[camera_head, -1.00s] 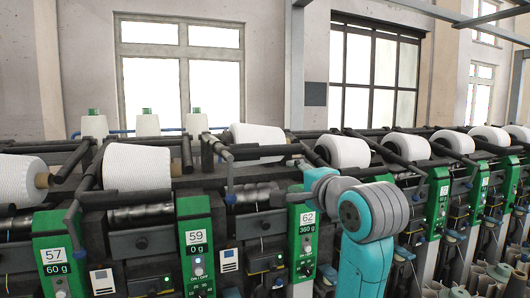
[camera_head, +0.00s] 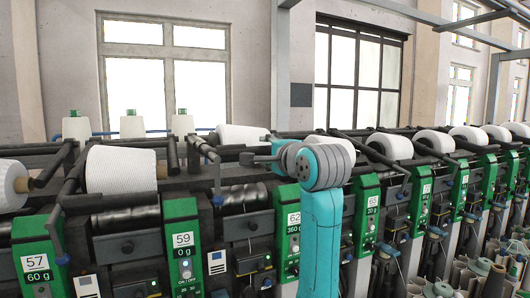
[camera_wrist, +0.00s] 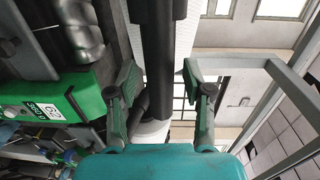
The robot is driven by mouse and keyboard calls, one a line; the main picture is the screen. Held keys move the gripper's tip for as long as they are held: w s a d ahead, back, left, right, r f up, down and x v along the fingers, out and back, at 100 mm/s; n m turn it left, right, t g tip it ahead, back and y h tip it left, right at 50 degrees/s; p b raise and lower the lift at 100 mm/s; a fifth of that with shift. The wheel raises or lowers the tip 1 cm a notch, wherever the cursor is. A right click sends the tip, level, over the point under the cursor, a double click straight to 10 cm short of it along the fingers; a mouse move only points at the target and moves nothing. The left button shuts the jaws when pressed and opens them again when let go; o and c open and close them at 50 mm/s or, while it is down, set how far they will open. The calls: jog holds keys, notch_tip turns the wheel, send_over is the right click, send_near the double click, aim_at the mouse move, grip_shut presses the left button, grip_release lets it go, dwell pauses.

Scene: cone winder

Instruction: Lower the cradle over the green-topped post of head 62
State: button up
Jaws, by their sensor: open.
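Head 62's green-topped post (camera_head: 292,240) stands in the middle of the head view, with its number label and 360 g display. Its green face also shows sideways in the wrist view (camera_wrist: 45,92). My gripper (camera_head: 258,158) is above and left of this post, partly hidden by my arm. In the wrist view my gripper (camera_wrist: 161,80) is open. A dark bar that looks like the cradle (camera_wrist: 158,55) runs between its two fingers, with no clear grip on it. White yarn (camera_wrist: 186,42) shows behind the bar. Exact contact between fingers and bar cannot be told.
A white package (camera_head: 243,138) sits left of my gripper, and another (camera_head: 388,146) sits to the right. Head 65's post (camera_head: 367,215) is close right of my arm. Dark cradle arms crowd the row.

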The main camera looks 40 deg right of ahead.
jog(key=shift+w+d, duration=0.2)
jog(key=shift+w, duration=0.5)
grip_shut()
notch_tip(320, 180, down, 8)
jog(key=w+t, duration=0.1)
jog(key=shift+d, duration=0.15)
jog(key=shift+f, duration=0.1)
grip_release()
jog(key=shift+s, duration=0.1)
